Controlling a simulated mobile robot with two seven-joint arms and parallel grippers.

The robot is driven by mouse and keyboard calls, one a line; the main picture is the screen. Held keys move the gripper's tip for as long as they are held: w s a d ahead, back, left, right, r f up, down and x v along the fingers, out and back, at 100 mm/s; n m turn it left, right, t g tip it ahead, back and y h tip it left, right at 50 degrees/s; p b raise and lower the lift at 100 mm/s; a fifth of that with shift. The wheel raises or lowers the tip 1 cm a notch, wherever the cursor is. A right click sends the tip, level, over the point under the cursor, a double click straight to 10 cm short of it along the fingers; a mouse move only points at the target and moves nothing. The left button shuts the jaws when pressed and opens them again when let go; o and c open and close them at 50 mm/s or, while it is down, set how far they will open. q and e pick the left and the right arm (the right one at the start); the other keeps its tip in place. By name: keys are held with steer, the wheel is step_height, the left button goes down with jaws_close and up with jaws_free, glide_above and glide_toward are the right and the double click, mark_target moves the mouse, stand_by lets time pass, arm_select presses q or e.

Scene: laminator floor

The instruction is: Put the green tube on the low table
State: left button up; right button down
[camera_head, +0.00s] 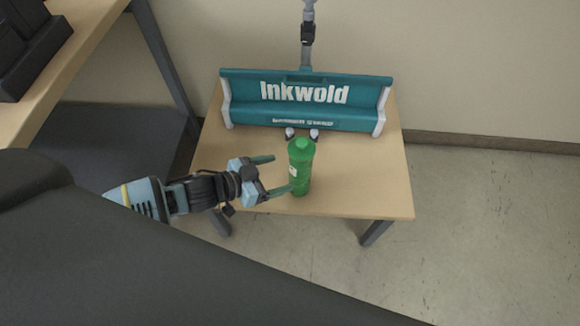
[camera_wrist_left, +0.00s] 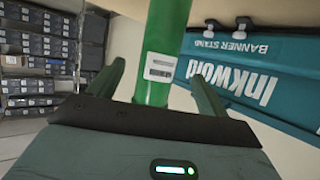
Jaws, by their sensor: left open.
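The green tube (camera_head: 301,167) stands upright near the front middle of the low wooden table (camera_head: 360,185). It has a rounded cap and a white label. My left gripper (camera_head: 276,175) is open just left of the tube, with its fingers pointing toward it. In the left wrist view the green tube (camera_wrist_left: 165,60) rises between the two spread fingers of the gripper (camera_wrist_left: 153,85). I cannot tell whether a finger touches it. My right gripper is not in view.
A teal Inkwold banner stand (camera_head: 305,100) with white end caps lies across the back of the low table, and it also shows in the wrist view (camera_wrist_left: 265,75). A higher wooden table (camera_head: 75,50) stands at left. The table's right side is clear.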

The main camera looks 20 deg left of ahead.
arm_select(q)
steer(key=shift+v, duration=1.9)
steer(key=shift+d+f, duration=0.1)
steer(key=s+d+f+n, duration=0.2)
steer(key=s+d+f, duration=0.25)
steer(key=s, duration=0.35)
steer(key=s+a+f+n+g+y, duration=0.2)
steer(key=s+y, duration=0.1)
steer(key=s, duration=1)
steer(key=s+a+f+n+g+y, duration=0.1)
steer(key=s+a+f+n+y, duration=0.1)
steer(key=s, duration=1.1)
steer(key=shift+s+a+f+g+y, duration=0.3)
steer(key=shift+a+f+g+y, duration=0.1)
steer(key=shift+y, duration=0.4)
steer(key=shift+r, duration=0.1)
